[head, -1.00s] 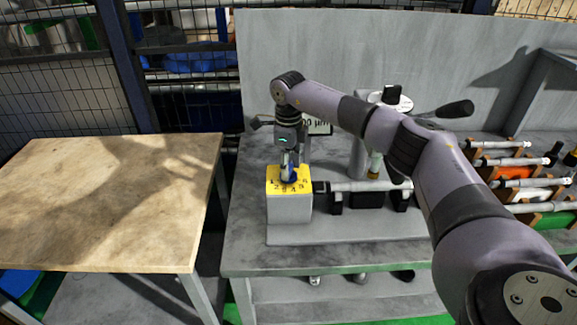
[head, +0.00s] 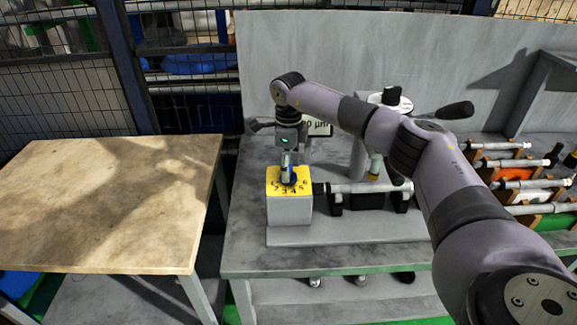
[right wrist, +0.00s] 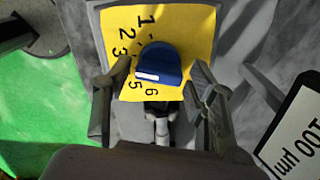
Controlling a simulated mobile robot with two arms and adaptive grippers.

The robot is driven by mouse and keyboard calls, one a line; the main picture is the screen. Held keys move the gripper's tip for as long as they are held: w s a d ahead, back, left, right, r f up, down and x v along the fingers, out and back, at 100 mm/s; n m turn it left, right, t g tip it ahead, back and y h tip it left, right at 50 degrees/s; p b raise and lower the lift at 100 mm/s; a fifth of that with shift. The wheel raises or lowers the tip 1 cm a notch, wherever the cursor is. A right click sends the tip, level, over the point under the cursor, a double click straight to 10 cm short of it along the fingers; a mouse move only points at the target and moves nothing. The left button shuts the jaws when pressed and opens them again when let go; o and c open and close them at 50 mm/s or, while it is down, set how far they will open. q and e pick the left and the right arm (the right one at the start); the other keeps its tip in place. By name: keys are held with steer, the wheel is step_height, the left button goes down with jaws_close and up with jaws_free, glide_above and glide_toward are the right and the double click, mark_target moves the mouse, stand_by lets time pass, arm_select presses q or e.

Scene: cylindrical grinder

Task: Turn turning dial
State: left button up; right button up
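The turning dial (right wrist: 160,62) is a round blue knob with a white mark. It sits on a yellow number plate (right wrist: 185,22), and its white mark points left, close to the 5. In the head view, the yellow plate (head: 273,187) tops a light grey box (head: 290,210). My right gripper (head: 288,170) points down over the dial and partly hides it. In the right wrist view, the fingers of the right gripper (right wrist: 162,73) stand apart on either side of the dial, with visible gaps. The left finger covers part of the numbers. My left gripper is not in view.
A horizontal shaft (head: 365,187) extends right from the box. A lever with a black knob (head: 455,110) stands behind. Racked rods (head: 505,162) are at right. The wooden table (head: 110,200) at left is clear.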

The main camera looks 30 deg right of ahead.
steer(key=shift+o, duration=0.6)
steer(key=shift+f, duration=0.1)
step_height(320, 180, up, 12)
stand_by(0.5)
